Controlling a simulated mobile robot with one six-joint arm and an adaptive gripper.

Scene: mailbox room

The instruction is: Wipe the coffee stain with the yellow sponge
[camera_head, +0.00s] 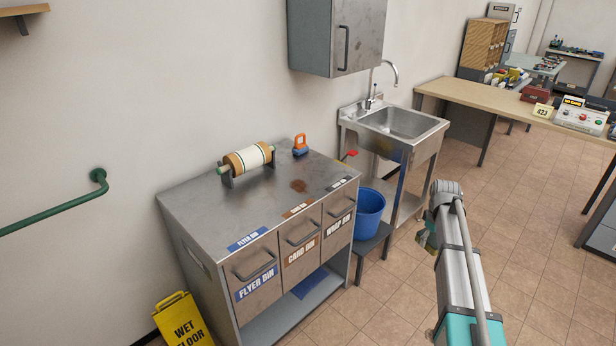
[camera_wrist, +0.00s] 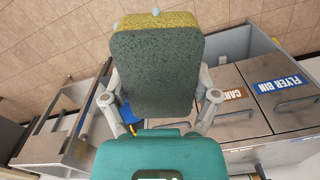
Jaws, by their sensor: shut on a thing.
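The brown coffee stain (camera_head: 299,186) lies on the metal top of the bin cabinet (camera_head: 215,205), in front of the tape dispenser and to its right. My gripper (camera_wrist: 160,85) is shut on the yellow sponge (camera_wrist: 155,20). In the wrist view the sponge's dark green scouring face fills the middle, with a yellow layer along its upper edge. In the head view my arm reaches up on the right, over the floor, apart from the cabinet. Its gripper end is mostly hidden there behind my own arm.
A roll on a stand (camera_head: 248,160) and an orange-and-blue item (camera_head: 300,145) stand on the cabinet's back part. A blue bucket (camera_head: 369,212) is on a low stool to the right, below a steel sink (camera_head: 400,123). A yellow wet floor sign (camera_head: 181,322) stands front left.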

